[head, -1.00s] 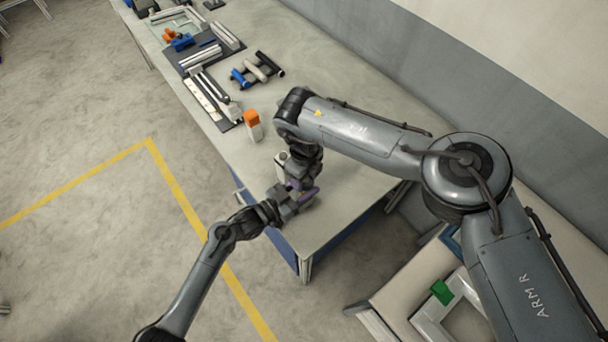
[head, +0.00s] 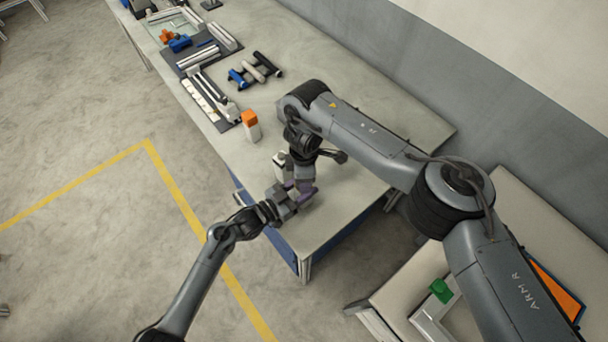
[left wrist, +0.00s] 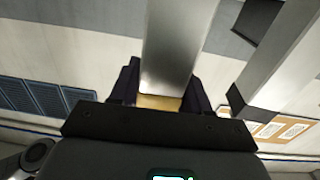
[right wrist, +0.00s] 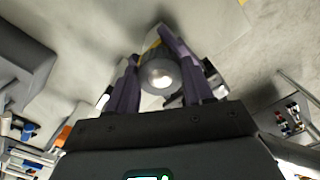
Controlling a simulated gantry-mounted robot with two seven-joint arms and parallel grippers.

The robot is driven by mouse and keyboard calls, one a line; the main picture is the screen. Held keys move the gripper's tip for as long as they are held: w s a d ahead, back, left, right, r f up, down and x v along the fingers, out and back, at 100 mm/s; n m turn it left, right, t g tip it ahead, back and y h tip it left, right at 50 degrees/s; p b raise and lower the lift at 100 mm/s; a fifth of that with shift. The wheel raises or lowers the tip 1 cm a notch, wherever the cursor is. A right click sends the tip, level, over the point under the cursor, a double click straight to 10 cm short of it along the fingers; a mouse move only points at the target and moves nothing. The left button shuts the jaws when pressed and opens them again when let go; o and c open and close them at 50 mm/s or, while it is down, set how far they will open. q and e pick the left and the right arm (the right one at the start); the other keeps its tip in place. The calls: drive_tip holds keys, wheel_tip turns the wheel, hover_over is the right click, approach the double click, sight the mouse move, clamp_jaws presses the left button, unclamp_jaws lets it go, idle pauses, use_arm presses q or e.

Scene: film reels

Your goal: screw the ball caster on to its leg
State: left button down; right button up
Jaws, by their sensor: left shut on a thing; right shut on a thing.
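My left gripper (head: 280,205) is at the near edge of the bench. In the left wrist view its dark fingers (left wrist: 160,88) are shut on a silver square leg (left wrist: 178,40). My right gripper (head: 300,186) meets it from above in the head view. In the right wrist view its purple fingers (right wrist: 155,80) are shut on the ball caster (right wrist: 138,72), a dark round housing with a shiny ball facing the camera. The joint between caster and leg is hidden, so I cannot tell how far they are engaged.
A white block with an orange top (head: 250,126) stands on the bench (head: 345,210). Behind it are a dark tray of parts (head: 213,100) and several rollers (head: 262,66). A green block (head: 441,290) sits on a white frame at lower right. The bench's right end is clear.

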drive_tip(key=m, duration=0.4)
use_arm(q)
drive_tip(key=shift+f, duration=0.1)
use_arm(e)
drive_tip(key=m, duration=0.4)
drive_tip(key=shift+m, duration=0.3)
drive_tip(key=m, duration=0.4)
drive_tip(key=shift+s, duration=0.1)
drive_tip(key=m, duration=0.3)
drive_tip(key=shift+a+m, duration=0.1)
drive_tip(key=shift+m, duration=0.3)
drive_tip(key=o, duration=1.1)
drive_tip(key=shift+o, duration=0.2)
wheel_tip(320, 180, up, 12)
use_arm(q)
drive_tip(key=shift+c, duration=2.3)
unclamp_jaws()
